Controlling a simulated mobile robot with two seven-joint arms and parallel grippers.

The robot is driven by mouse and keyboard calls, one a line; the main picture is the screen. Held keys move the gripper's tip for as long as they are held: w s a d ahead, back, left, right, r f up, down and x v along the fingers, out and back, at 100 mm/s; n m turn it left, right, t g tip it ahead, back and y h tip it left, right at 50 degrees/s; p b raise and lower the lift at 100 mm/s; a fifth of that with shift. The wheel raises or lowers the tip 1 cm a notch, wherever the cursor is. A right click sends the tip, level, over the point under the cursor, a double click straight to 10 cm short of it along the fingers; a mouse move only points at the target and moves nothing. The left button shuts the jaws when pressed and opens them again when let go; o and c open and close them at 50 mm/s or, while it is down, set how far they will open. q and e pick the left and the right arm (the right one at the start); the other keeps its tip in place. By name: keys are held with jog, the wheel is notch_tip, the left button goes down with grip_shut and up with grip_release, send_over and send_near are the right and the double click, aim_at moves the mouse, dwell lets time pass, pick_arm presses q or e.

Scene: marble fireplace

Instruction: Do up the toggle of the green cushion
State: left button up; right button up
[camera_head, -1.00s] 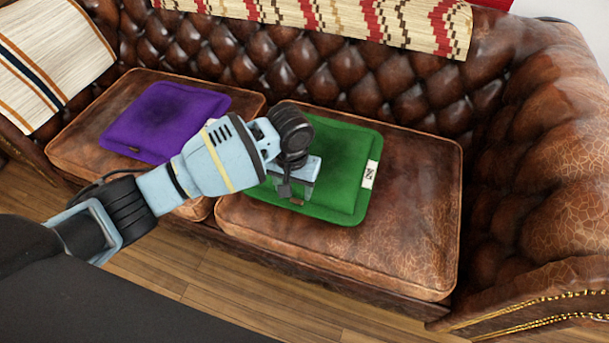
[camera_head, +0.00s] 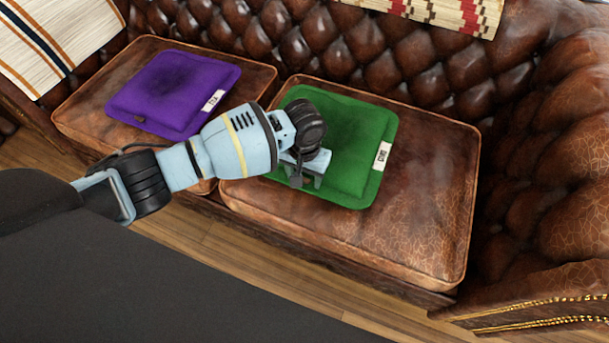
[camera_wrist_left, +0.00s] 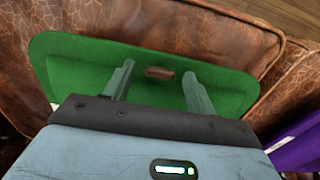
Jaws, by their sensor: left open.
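The green cushion (camera_head: 362,140) lies flat on the right seat of the brown leather sofa, with a white label (camera_head: 382,155) on its right edge. My left gripper (camera_head: 298,180) is over the cushion's front left part and hides some of it. In the left wrist view the green cushion (camera_wrist_left: 75,75) spreads beneath my left gripper (camera_wrist_left: 160,75), whose two fingers are apart. A small brown toggle (camera_wrist_left: 160,73) shows on the cushion between the fingers, not gripped. I cannot tell whether the fingertips touch the cushion. My right gripper is not in view.
A purple cushion (camera_head: 175,90) with a white label lies on the left seat. A striped throw (camera_head: 60,40) hangs at the left, and a patterned one (camera_head: 440,10) on the backrest. The right seat (camera_head: 430,200) is bare beside the green cushion.

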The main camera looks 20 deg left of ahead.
pick_arm(q)
jog(key=shift+f, duration=0.25)
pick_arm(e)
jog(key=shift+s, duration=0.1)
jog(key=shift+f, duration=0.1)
pick_arm(q)
jog(key=c, duration=1)
jog(key=n+p, duration=0.1)
jog(key=p, duration=0.2)
jog(key=shift+r, duration=0.35)
jog(key=shift+w+n+p, duration=0.1)
jog(key=shift+n+p, duration=0.3)
jog(key=shift+p, duration=0.1)
jog(key=shift+f+n+p, duration=0.15)
jog(key=shift+n+p, duration=0.35)
jog(key=shift+p, duration=0.1)
jog(key=shift+f, duration=0.15)
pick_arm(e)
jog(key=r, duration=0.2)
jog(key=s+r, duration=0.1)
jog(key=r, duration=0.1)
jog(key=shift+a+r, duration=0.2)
pick_arm(q)
jog(key=o, duration=1)
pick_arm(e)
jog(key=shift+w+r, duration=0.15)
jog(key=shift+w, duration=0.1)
